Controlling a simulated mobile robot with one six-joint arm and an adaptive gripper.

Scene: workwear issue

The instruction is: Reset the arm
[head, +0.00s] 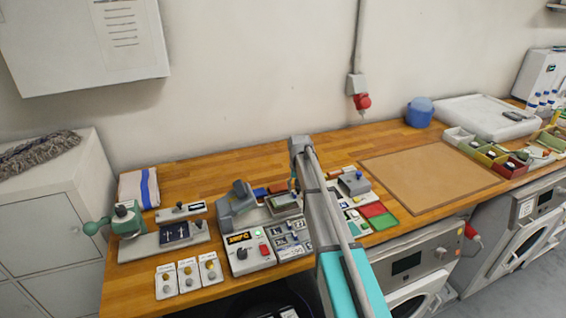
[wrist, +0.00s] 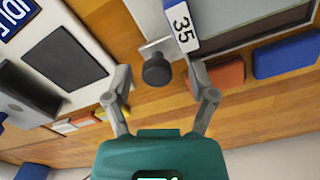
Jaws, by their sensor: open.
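My gripper (wrist: 161,88) is open in the wrist view, its two grey fingers spread apart with nothing between them. A black round knob (wrist: 156,71) on a light metal plate shows beyond the fingertips; I cannot tell the distance to it.
A grey press-like device (head: 237,205) and a control box with a green button (head: 249,252) stand left of my arm. A brown mat (head: 430,178) lies bare to the right. A folded towel (head: 139,188) lies at the left. A blue block (wrist: 286,56) and an orange block (wrist: 226,76) lie near the gripper.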

